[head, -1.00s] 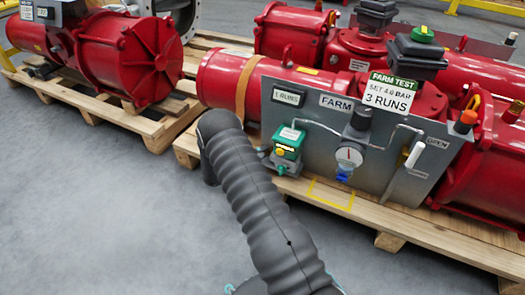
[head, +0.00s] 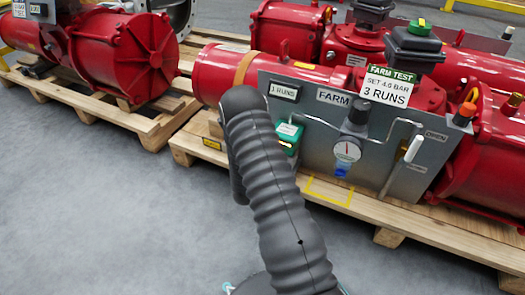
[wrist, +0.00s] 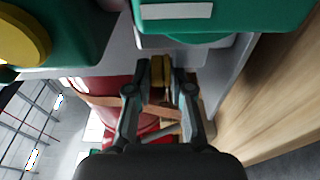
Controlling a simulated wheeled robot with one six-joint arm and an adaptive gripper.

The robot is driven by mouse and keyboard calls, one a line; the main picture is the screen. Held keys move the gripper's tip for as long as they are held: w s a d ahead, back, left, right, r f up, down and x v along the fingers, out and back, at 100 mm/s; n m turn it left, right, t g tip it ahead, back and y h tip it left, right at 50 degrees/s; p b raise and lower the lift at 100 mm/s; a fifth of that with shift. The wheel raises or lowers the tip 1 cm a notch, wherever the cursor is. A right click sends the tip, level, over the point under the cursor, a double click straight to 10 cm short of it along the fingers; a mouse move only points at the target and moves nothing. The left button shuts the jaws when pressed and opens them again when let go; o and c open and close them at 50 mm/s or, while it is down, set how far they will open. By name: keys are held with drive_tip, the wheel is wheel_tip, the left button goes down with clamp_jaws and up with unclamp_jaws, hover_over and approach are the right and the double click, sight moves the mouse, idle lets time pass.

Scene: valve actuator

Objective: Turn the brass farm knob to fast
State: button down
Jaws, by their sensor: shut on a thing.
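The brass knob (wrist: 158,72) shows in the wrist view, below a green housing (wrist: 222,14). My gripper (wrist: 161,82) is shut on the knob, with one finger on each side of it. In the head view my dark ribbed arm hides the gripper and the knob. The green valve block (head: 290,138) on the grey FARM panel (head: 318,122) is partly covered by my arm. No "fast" mark can be read in either view.
The panel carries a gauge (head: 347,151), a black regulator knob (head: 358,112) and a white-handled lever (head: 414,148). A FARM TEST tag (head: 389,86) hangs above. Red actuators rest on wooden pallets. A yellow button (wrist: 22,38) is close by in the wrist view. Floor at left is clear.

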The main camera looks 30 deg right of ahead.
drive_tip(key=shift+w+a+r, duration=0.1)
drive_tip(key=shift+w+r, duration=0.05)
drive_tip(key=shift+r, duration=0.2)
drive_tip(key=c, duration=1.2)
unclamp_jaws()
drive_tip(key=shift+o, duration=0.2)
drive_tip(key=shift+f, duration=0.1)
drive_tip(key=shift+s, duration=0.25)
drive_tip(key=v, duration=1.1)
drive_tip(key=shift+s+a, duration=0.25)
drive_tip(key=shift+a, duration=0.05)
